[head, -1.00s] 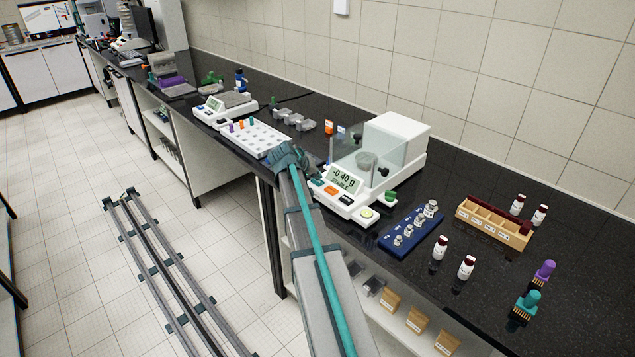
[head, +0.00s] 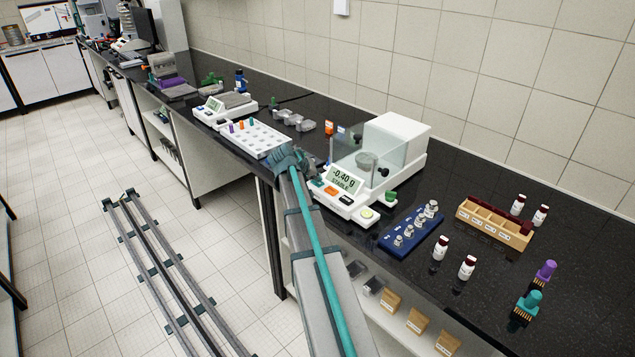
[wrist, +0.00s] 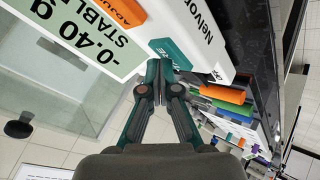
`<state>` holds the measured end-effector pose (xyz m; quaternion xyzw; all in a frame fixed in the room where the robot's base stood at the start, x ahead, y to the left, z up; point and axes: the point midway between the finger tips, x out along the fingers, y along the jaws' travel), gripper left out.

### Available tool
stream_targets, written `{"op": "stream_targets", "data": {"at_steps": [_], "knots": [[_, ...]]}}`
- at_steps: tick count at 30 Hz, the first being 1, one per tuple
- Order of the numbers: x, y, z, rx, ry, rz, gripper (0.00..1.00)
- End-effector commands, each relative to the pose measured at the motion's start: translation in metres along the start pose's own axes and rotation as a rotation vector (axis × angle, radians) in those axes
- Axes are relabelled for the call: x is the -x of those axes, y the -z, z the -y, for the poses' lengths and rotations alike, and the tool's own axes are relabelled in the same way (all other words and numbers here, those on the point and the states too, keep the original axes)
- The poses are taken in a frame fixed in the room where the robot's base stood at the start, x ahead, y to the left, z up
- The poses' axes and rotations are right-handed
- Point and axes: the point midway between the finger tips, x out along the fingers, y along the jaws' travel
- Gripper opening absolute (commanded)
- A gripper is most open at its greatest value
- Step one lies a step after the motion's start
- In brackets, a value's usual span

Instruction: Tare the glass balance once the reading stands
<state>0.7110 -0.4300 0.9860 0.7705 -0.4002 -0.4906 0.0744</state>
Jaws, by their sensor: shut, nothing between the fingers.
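The glass balance (head: 405,132) stands on the bench with its glass chamber and a dish inside. Its display (head: 343,180) reads -0.40 g STABLE, and the same reading shows upside down in the wrist view (wrist: 85,40). A teal button (wrist: 172,52), its label partly covered, lies on the front panel beside an orange button (wrist: 118,10). My gripper (wrist: 159,78) is shut and empty, its fingertips overlapping the near edge of the teal button. I cannot tell whether they touch it. In the head view my gripper (head: 303,165) is at the balance's left front corner.
A white rack with coloured pieces (head: 258,138) lies left of the balance. A blue weight block (head: 411,232), a wooden vial box (head: 494,222) and loose vials (head: 440,247) stand to its right. A second balance (head: 226,107) stands further left.

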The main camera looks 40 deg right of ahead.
Motion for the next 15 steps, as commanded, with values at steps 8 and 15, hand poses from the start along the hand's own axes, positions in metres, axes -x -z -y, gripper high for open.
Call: {"op": "stream_targets", "data": {"at_steps": [8, 15], "knots": [[0.008, 0.006, -0.006, 0.0, 0.0, 0.0, 0.0], [0.012, 0.009, -0.009, 0.0, 0.0, 0.0, 0.0]]}}
